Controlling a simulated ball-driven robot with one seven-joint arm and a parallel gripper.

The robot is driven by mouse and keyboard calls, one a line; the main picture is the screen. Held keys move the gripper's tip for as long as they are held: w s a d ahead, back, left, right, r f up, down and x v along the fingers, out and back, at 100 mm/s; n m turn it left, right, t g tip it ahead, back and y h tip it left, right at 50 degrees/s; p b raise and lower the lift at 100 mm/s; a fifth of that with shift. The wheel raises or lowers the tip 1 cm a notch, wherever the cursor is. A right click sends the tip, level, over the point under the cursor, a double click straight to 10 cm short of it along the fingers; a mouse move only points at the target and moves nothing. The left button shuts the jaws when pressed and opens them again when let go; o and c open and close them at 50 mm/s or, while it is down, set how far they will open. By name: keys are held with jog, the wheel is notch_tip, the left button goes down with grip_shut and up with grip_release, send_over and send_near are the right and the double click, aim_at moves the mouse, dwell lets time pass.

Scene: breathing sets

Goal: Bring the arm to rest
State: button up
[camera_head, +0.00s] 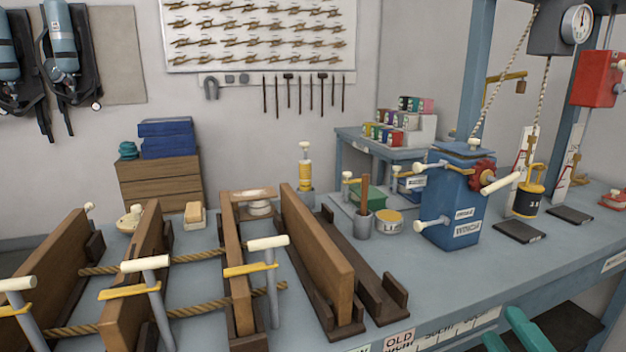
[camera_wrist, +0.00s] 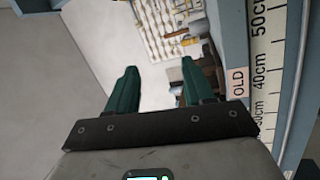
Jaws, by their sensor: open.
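My gripper (camera_wrist: 158,66) shows in the wrist view with its two green fingers wide apart and nothing between them. In the head view my gripper (camera_head: 504,326) is at the bottom edge, right of centre, where only the green fingers show. It is in front of the bench's front edge and appears apart from it. The rest of my arm is out of the head view.
The blue-grey bench (camera_head: 400,283) carries wooden boards with rope, a blue winch box (camera_head: 455,205) and a tin (camera_head: 389,221). A measuring strip (camera_wrist: 265,75) runs along its edge, close right of my gripper. A dark shelf (camera_head: 570,330) lies below.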

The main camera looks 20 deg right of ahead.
jog(key=s+a+f+m+g+y+p, duration=0.1)
jog(key=a+f+m+g+y+p, duration=0.2)
jog(key=f, duration=0.4)
jog(key=a+f+m+g+y+p, duration=0.1)
jog(key=a+f+m+g+p, duration=0.2)
jog(key=f+g, duration=0.35)
jog(key=s+a+f+m+g+p, duration=0.1)
jog(key=s+f+m+g, duration=0.3)
jog(key=s, duration=0.4)
jog(key=s+a+f+m+g+p, duration=0.2)
jog(key=s+f+m+g, duration=0.2)
jog(key=s, duration=0.3)
jog(key=shift+s+a+f+g+h, duration=0.3)
jog(key=shift+s+g, duration=0.1)
jog(key=shift+g, duration=0.35)
